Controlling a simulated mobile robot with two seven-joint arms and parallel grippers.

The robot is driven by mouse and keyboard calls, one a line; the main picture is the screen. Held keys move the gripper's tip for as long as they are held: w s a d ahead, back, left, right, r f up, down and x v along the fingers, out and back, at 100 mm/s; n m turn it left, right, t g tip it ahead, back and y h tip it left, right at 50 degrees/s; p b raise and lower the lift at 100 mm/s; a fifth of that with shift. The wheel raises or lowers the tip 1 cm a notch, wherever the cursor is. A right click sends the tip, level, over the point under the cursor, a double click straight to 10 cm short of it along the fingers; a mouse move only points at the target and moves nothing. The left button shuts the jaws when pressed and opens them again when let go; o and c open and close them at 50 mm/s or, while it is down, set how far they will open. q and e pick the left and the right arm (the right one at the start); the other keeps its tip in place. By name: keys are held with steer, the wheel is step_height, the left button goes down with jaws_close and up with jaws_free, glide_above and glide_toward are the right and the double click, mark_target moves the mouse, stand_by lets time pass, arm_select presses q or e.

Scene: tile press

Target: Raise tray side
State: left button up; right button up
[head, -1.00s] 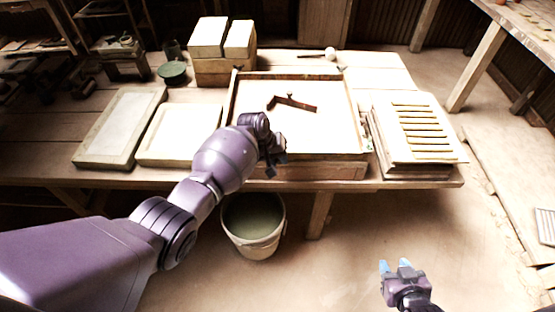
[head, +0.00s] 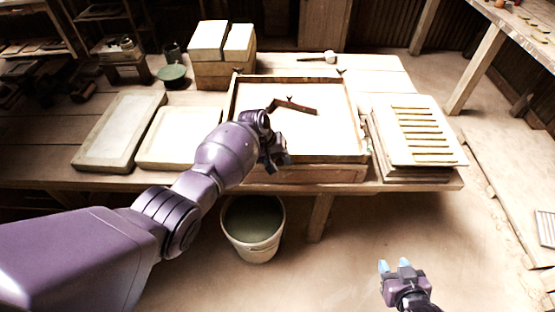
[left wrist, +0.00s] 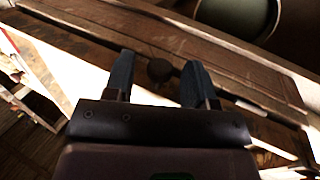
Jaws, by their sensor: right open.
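The tray (head: 352,118) is a shallow wooden frame with a pale bed, in the middle of the table. A dark bent handle-like piece (head: 296,105) lies over its bed. My left gripper (head: 277,162) is at the tray's front side, left of its middle. In the left wrist view the two fingers (left wrist: 158,78) are apart. A small round dark knob (left wrist: 159,70) on a wooden rail (left wrist: 225,62) shows between them, with gaps on both sides. My right gripper (head: 392,268) is open and empty, low in front of the table, away from the tray.
A bucket (head: 253,242) stands on the floor below the front edge; it also shows in the left wrist view (left wrist: 238,14). Two pale slabs (head: 121,130) (head: 180,136) lie left of the tray. A slatted stack (head: 418,130) is at the right. Blocks (head: 222,42) stand behind.

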arm_select(q)
steer(key=shift+a+r, duration=0.1)
steer(key=shift+r, duration=0.1)
steer(key=v, duration=1)
steer(key=shift+r, duration=0.25)
stand_by(0.3)
steer(key=w+a+r+m+t, duration=0.2)
steer(key=w+a+r+t, duration=0.1)
steer(key=w+r+t, duration=0.65)
steer(key=s+a+f+t+y+b, duration=0.1)
steer(key=s+a+f+t, duration=0.1)
steer(key=s+a+f, duration=0.45)
steer(key=s+a+f+t+y, duration=0.15)
steer(key=s+a, duration=0.25)
steer(key=s, duration=0.5)
steer(key=s+a+f+t+y+b, duration=0.1)
steer(key=s+a+f+t, duration=0.15)
steer(key=s+a, duration=0.35)
steer(key=s+a+f+g, duration=0.1)
steer(key=s+f+g, duration=0.1)
steer(key=s+f, duration=0.4)
steer(key=s+a+f+n+g+y, duration=0.1)
steer(key=s+f, duration=0.5)
steer(key=s, duration=0.7)
steer(key=shift+a+g+b, duration=0.3)
steer(key=shift+a+g, duration=0.05)
steer(key=shift+a, duration=0.4)
